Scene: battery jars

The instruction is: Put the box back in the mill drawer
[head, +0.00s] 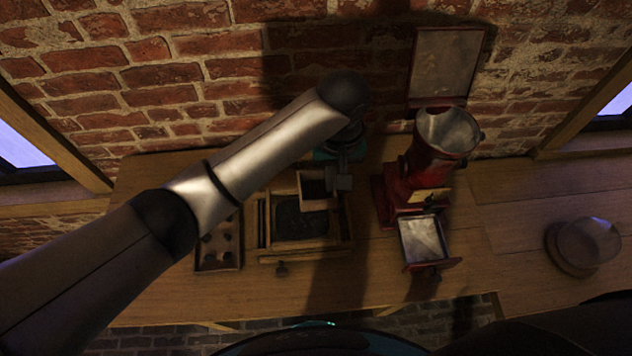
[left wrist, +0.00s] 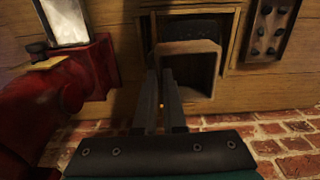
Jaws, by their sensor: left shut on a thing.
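The small wooden box (head: 315,203) is open, with a dark inside whose contents I cannot make out. My left gripper (head: 338,182) is shut on one side wall of it, over the back part of a wooden tray; the box also shows in the left wrist view (left wrist: 205,47) beside my fingers (left wrist: 163,85). The red mill (head: 437,158) stands right of the gripper. Its drawer (head: 423,238) is pulled out toward the front and looks empty, with a pale metallic inside; it shows at the upper left of the wrist view (left wrist: 66,20). My right gripper is not in view.
The wooden tray (head: 347,240) with a dark inset lies under the box. A holed wooden block (head: 218,262) is left of it, and a round glass-covered piece (head: 583,245) is at the far right. A brick wall (head: 230,60) closes the back. Bench between mill and glass piece is clear.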

